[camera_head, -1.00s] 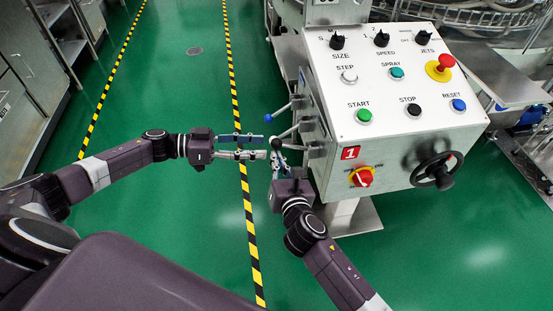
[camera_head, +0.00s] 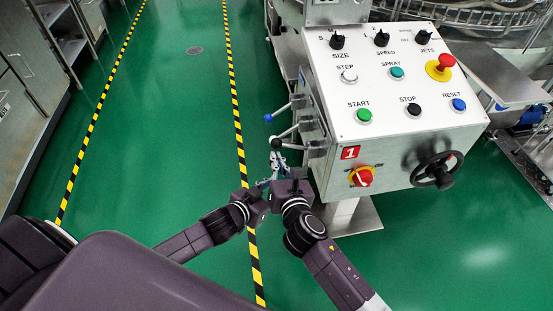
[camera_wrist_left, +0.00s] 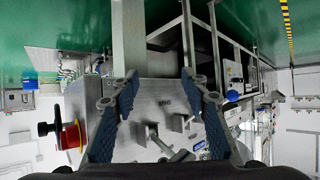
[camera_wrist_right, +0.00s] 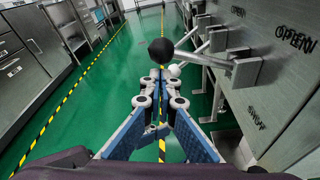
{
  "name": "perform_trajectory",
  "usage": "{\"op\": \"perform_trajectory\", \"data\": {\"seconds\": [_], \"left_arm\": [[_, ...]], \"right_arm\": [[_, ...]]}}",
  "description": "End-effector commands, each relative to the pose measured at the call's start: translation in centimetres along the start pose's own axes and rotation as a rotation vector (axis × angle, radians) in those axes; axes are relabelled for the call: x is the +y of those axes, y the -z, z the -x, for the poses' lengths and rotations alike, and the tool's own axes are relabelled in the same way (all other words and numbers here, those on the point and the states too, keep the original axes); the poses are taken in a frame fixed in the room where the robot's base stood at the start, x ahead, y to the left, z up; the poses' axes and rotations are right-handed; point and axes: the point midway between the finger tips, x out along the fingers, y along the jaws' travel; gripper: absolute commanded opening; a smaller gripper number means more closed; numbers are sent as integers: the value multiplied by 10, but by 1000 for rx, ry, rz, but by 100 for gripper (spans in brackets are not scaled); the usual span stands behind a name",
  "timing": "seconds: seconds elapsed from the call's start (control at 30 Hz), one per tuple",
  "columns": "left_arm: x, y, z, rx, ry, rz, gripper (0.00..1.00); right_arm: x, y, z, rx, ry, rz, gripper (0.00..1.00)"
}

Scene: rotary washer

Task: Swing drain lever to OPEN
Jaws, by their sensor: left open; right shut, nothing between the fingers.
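The cabinet's left side carries levers; I cannot read which is the drain lever. A black-ball lever (camera_head: 276,143) sticks out to the left, and it also shows in the right wrist view (camera_wrist_right: 161,50). A blue-ball lever (camera_head: 267,118) sits farther back. My right gripper (camera_head: 277,160) is shut and empty just on the near side of the black ball; in the right wrist view its fingertips (camera_wrist_right: 161,85) point just below the ball, contact unclear. My left gripper (camera_wrist_left: 158,85) is open and empty, facing the cabinet side; in the head view it is partly hidden beside my right wrist.
The control cabinet (camera_head: 400,95) with buttons, a red rotary switch (camera_head: 363,177) and a black handwheel (camera_head: 437,170) stands on the right. An OPEN label (camera_wrist_right: 295,40) shows on its side. Green floor to the left is free. My two wrists are close together.

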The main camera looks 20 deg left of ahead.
Motion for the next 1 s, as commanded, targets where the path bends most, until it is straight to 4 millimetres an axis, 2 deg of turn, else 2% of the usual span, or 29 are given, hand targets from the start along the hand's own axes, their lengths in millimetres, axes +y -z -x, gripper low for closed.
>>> {"op": "perform_trajectory", "data": {"seconds": [0.17, 0.4, 0.5, 0.63, 0.8, 1.0], "left_arm": [[14, -45, 30, -193, 82, 24, 42], [35, -108, 92, -498, 112, 36, 42], [45, -130, 120, -613, 97, 39, 42], [56, -148, 150, -721, 71, 41, 42], [63, -160, 169, -790, 48, 42, 42], [65, -181, 162, -816, 41, 39, 42]], "right_arm": [[0, 0, 0, 0, 0, 0, 0], [0, 0, 0, 0, 0, 0, 0], [0, 0, 0, 0, 0, 0, 0], [0, 0, 0, 0, 0, 0, 0], [0, -1, 0, 0, -1, -2, 0], [0, -7, 2, 0, -9, -43, 0]]}}
